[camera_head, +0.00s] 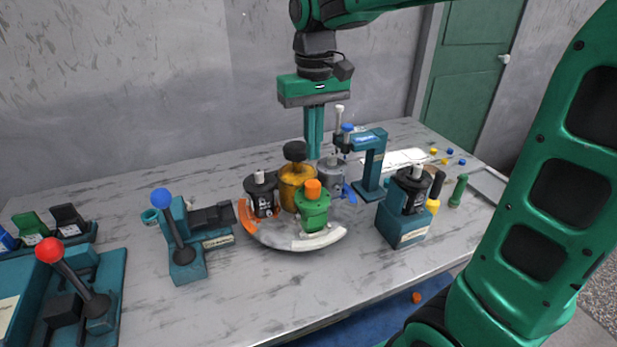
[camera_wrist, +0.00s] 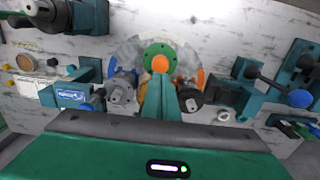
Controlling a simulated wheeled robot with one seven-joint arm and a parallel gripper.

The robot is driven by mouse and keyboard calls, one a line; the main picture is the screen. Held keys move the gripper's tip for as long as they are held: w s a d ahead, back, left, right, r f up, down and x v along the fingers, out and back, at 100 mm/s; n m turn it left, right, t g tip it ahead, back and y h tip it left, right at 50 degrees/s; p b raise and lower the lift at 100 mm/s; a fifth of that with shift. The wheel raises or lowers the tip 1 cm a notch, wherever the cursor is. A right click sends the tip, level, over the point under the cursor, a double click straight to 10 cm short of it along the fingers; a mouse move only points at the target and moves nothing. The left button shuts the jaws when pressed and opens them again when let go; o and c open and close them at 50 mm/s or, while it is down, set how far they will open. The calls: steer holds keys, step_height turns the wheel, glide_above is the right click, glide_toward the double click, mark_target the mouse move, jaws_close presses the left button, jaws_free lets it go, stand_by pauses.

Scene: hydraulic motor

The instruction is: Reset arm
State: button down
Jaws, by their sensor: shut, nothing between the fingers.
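My gripper (camera_head: 314,155) points straight down above the table, with its two green fingers together and nothing between them. It also shows in the wrist view (camera_wrist: 162,85). Below and around its tips in the head view stands a round carrier (camera_head: 290,242) with several motor parts: a black one (camera_head: 262,196), a yellow one (camera_head: 291,182), a green one with an orange top (camera_head: 312,212) and a grey one (camera_head: 331,172). The fingertips look above the parts; the exact gap cannot be told. In the wrist view the green part (camera_wrist: 160,52) shows just beyond the fingertips.
A teal press with a blue lever (camera_head: 180,235) stands left of the carrier, and a red-knobbed lever station (camera_head: 85,290) is at front left. A teal stand (camera_head: 372,160) and a block holding a black part (camera_head: 404,228) are to the right. Bare table (camera_head: 290,290) lies in front.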

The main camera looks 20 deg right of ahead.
steer(key=shift+d, duration=0.1)
steer(key=s+d+f+m, duration=0.3)
steer(key=s+d+f, duration=0.2)
steer(key=s+d, duration=0.3)
steer(key=s+d+f+m, duration=0.3)
steer(key=s+d+f, duration=0.2)
steer(key=s, duration=1)
steer(key=d, duration=0.3)
steer(key=shift+s+d, duration=0.2)
steer(key=shift+d, duration=0.1)
steer(key=shift+w+f, duration=0.25)
steer(key=shift+w, duration=0.45)
